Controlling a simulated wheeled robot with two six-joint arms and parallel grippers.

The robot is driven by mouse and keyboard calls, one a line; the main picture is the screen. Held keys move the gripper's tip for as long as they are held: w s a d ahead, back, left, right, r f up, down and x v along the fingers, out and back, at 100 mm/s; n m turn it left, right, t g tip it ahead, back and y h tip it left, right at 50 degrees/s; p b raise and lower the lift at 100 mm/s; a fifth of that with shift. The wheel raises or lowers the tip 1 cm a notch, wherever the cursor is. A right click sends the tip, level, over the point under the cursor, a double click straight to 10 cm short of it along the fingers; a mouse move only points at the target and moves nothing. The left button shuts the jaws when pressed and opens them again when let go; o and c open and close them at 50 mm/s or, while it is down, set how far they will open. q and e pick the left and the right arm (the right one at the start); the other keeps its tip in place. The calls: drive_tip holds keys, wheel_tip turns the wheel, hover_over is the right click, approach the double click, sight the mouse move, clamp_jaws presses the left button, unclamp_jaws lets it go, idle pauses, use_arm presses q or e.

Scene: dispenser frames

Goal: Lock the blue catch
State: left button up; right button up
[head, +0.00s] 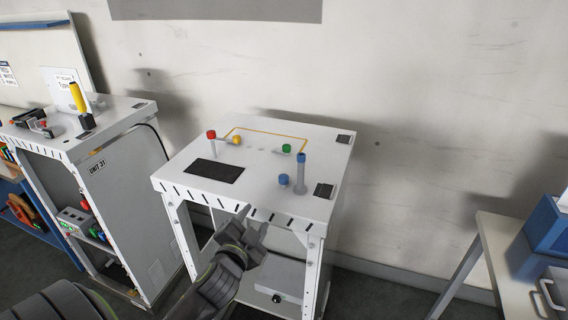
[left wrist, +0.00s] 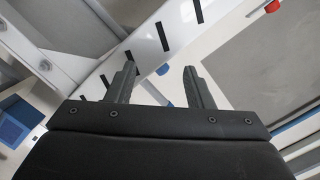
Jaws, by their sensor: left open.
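The blue catch shows on the right front of the white dispenser top. It has an upright grey-blue post with a blue cap (head: 301,160) and a low blue knob (head: 283,180) just left of it. My left gripper (head: 252,222) is in front of the cabinet's front edge, apart from the catch and nearer to me. Its two fingers are spread and empty, as the left wrist view also shows (left wrist: 160,85). The slotted white front edge (left wrist: 160,35) lies beyond the fingers there. My right gripper is in neither view.
A red knob (head: 211,134), a yellow knob (head: 237,140) and a green knob (head: 286,148) stand on the same top (head: 255,185). A dark pad (head: 213,171) lies at its front left. Another unit (head: 120,190) stands left, a table (head: 505,255) right.

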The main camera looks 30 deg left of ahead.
use_arm(q)
drive_tip(key=w+d+r+m+t+h, duration=0.35)
drive_tip(key=r+m+h, duration=0.2)
drive_tip(key=r, duration=0.35)
drive_tip(key=w+d+r+m+t+h, duration=0.2)
drive_tip(key=d+r+m+t+h, duration=0.15)
drive_tip(key=r+m, duration=0.4)
drive_tip(key=w+d+r+m+g+h, duration=0.1)
drive_tip(key=d+r+m+g+h, duration=0.25)
drive_tip(key=m+h, duration=0.6)
drive_tip(key=m+g+y, duration=1.1)
drive_tip(key=m+g, duration=0.3)
drive_tip(key=g, duration=0.1)
approach(283, 175)
drive_tip(key=shift+g, duration=0.25)
drive_tip(key=b+x, duration=0.7)
drive_tip(key=shift+w+d, duration=0.15)
drive_tip(key=shift+w, duration=0.1)
drive_tip(key=shift+w+d+f, duration=0.1)
drive_tip(key=shift+w+f, duration=0.05)
drive_tip(key=shift+f, duration=0.5)
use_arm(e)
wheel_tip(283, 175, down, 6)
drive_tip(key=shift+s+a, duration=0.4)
